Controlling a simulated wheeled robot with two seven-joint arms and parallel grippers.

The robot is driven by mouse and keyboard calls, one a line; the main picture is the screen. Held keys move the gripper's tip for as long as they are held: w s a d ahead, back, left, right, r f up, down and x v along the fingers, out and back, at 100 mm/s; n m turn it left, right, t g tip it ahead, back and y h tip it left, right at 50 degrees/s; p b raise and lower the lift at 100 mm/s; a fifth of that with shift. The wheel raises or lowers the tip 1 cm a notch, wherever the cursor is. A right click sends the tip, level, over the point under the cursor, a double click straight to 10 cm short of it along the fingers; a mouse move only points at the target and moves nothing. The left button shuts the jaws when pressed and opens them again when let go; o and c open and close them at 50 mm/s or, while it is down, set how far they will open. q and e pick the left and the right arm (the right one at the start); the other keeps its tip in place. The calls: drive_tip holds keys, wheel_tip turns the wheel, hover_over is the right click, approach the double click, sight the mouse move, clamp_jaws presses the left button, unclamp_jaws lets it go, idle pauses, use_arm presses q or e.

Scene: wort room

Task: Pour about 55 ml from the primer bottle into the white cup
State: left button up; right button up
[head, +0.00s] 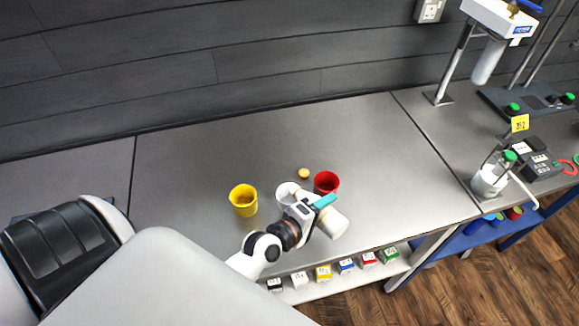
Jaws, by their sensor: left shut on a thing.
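My left gripper (322,205) is shut on a white bottle, the primer bottle (336,224), above the grey worktop. The bottle is tilted, its wide base to the lower right and its narrow end toward the white cup. The white cup (283,190) stands on the worktop just up-left of the gripper, partly hidden by the gripper and bottle. The bottle's mouth and any liquid stream are too small to make out. My right gripper is not in view.
A yellow cup (243,201) stands left of the white cup, and a red cup (326,181) to its right. A small orange cap (304,173) lies behind them. Several small labelled boxes (323,273) line a lower shelf. The worktop's left and back are clear.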

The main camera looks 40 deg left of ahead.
use_arm(q)
drive_tip(key=shift+r, duration=0.1)
idle(0.5)
drive_tip(key=shift+r+n+p, duration=0.3)
drive_tip(key=shift+n+p, duration=0.1)
idle(1.3)
drive_tip(key=f+m+b, duration=0.2)
drive_tip(key=b, duration=0.1)
drive_tip(key=f+y+b, duration=0.1)
drive_tip(key=f+b, duration=0.1)
drive_tip(key=shift+s+d+m, duration=0.1)
drive_tip(key=shift+d+m, duration=0.15)
drive_tip(key=shift+m, duration=0.15)
drive_tip(key=shift+r, duration=0.25)
drive_tip(key=shift+d+f+m, duration=0.15)
drive_tip(key=shift+f+m, duration=0.1)
drive_tip(key=shift+m, duration=0.55)
